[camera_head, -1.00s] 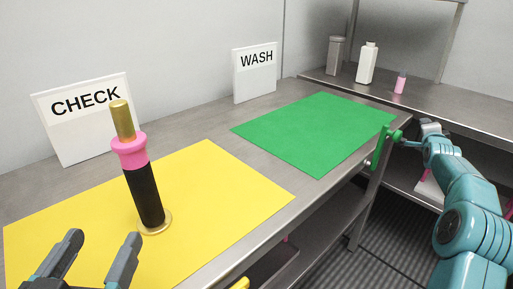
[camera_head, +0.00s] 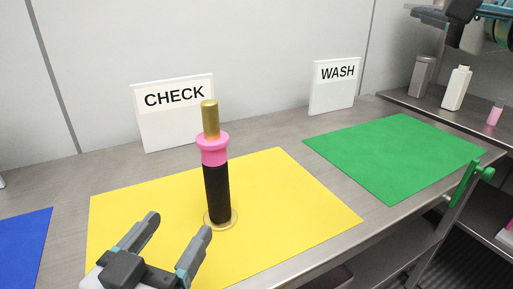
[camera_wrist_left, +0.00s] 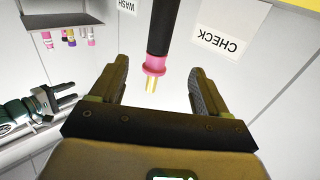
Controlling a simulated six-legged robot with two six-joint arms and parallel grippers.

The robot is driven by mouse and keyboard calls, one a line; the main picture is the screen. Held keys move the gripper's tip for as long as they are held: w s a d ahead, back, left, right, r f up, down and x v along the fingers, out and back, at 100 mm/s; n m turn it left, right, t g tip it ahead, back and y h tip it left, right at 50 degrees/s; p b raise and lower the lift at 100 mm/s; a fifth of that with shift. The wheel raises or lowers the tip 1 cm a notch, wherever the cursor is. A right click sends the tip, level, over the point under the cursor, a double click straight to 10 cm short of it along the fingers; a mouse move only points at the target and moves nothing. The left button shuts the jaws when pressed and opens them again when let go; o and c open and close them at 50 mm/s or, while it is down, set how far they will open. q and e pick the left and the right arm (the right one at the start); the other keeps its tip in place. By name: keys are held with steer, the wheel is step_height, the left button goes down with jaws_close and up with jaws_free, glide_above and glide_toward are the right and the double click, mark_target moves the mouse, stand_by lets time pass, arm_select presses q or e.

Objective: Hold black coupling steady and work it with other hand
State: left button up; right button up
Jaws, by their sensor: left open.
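The black coupling (camera_head: 217,193) stands upright on a round gold base on the yellow mat. A pink collar (camera_head: 212,152) and a gold rod (camera_head: 210,118) top it. My left gripper (camera_head: 175,228) is open and empty, in front and to the left of the coupling. In the left wrist view the black coupling (camera_wrist_left: 161,25) appears upside down, with its pink and gold end between the open fingers but farther off. My right gripper (camera_head: 428,14) is raised at the top right, partly cut off. In the left wrist view my right gripper (camera_wrist_left: 75,91) shows its fingers apart, with nothing between them.
The yellow mat (camera_head: 300,215) is clear around the base. A green mat (camera_head: 390,155) lies to the right and a blue mat (camera_head: 22,245) to the left. CHECK (camera_head: 172,125) and WASH (camera_head: 335,88) signs stand behind. Bottles (camera_head: 456,88) stand on the right shelf.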

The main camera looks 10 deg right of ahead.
mark_target(220, 169)
arm_select(q)
steer(key=x, duration=1.6)
steer(key=shift+w+d, duration=0.1)
steer(key=shift+w, duration=0.1)
arm_select(e)
steer(key=s+a+f+n+g+y, duration=0.1)
steer(key=s+a+f+n+g, duration=0.2)
steer(key=a+f+n, duration=0.4)
steer(key=s+a+f+n+g+y, duration=0.2)
steer(key=a+f+n, duration=0.5)
steer(key=a+f, duration=0.5)
steer(key=s+a+g, duration=0.1)
steer(key=s+a, duration=0.1)
steer(key=a, duration=0.6)
steer(key=shift+f+n, duration=0.3)
steer(key=shift+n, duration=0.1)
